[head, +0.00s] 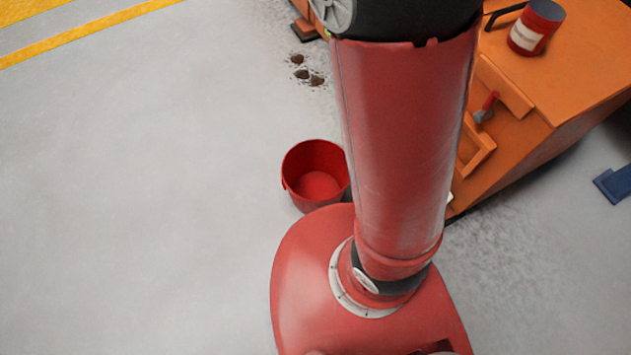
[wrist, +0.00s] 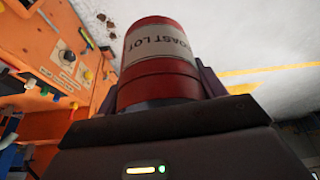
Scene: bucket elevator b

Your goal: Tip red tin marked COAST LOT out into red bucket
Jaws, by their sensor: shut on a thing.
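A red tin (wrist: 158,72) with a white label reading "OAST LOT", the first letter out of sight, stands up large in the middle of the wrist view. My gripper (wrist: 163,88) is shut on this tin, with dark jaws at its two sides. The tin's mouth and contents are hidden. The red bucket (head: 316,172) stands on the grey floor in the head view, just left of my red arm. Its mouth faces up and its inside looks empty. My gripper is outside the head view, and I cannot see the bucket in the wrist view.
An orange machine (head: 575,75) stands at the right of the head view. Another red tin (head: 535,27), its label unreadable, is on top of it, with a red-handled lever (head: 487,106) below. Dark clumps (head: 308,72) lie on the floor behind the bucket. Floor left is clear.

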